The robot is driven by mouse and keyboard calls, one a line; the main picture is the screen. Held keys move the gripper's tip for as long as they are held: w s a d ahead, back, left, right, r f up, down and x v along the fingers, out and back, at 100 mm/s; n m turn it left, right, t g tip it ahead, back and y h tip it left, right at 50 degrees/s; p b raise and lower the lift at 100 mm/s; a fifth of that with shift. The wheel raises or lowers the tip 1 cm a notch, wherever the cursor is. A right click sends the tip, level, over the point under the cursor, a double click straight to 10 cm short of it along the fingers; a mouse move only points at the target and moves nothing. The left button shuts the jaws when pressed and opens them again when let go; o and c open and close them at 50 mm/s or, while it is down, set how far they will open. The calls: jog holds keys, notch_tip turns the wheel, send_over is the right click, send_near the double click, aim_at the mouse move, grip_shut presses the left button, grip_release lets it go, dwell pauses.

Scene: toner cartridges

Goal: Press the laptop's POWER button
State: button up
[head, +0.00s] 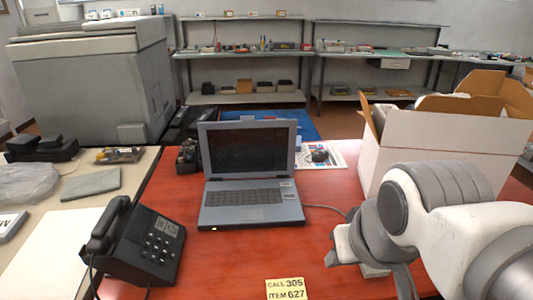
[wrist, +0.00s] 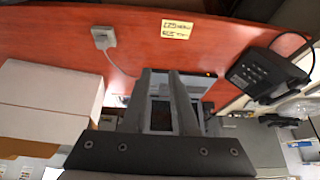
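An open grey laptop (head: 250,213) stands on the red table with its dark screen facing me. Small pale marks lie right of its keyboard (head: 243,197); I cannot tell which one is the POWER button. My gripper (head: 372,278) is at the front right of the laptop, apart from it, above the table. In the wrist view my gripper (wrist: 161,73) shows two grey fingers with a gap between them and nothing held. The laptop (wrist: 160,115) is seen there beyond the fingers, which partly hide it.
A black phone (head: 146,243) sits left of the laptop. A yellow note (head: 286,289) lies at the table's front. A large open carton (head: 440,150) stands at the right. A white adapter (wrist: 104,37) with a cord lies on the table (wrist: 225,45).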

grip_shut()
dwell(1.3)
